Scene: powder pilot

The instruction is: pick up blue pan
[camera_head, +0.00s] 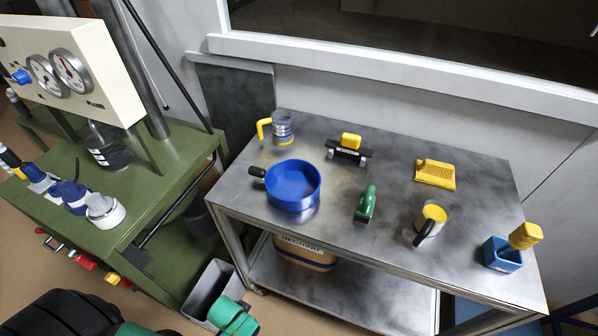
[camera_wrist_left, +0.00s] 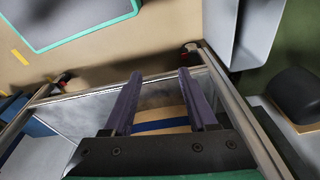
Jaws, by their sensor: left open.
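The blue pan (camera_head: 293,186) sits upright on the metal table, near its left end. It is a round, deep, empty pan, and its short black handle (camera_head: 257,172) points left. My left gripper shows in the left wrist view (camera_wrist_left: 160,75) with its two dark fingers apart and nothing held between them. The pan is not seen in the left wrist view. In the head view, only part of my left arm shows at the bottom left, low and apart from the pan. My right gripper is in neither view.
The metal table (camera_head: 330,222) also bears a clear jug with yellow handle (camera_head: 282,128), a green tool (camera_head: 366,204), a yellow cup (camera_head: 432,217) and a blue box (camera_head: 502,255). A green bench (camera_head: 165,160) stands left, with a grey bin (camera_head: 209,288) on the floor between.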

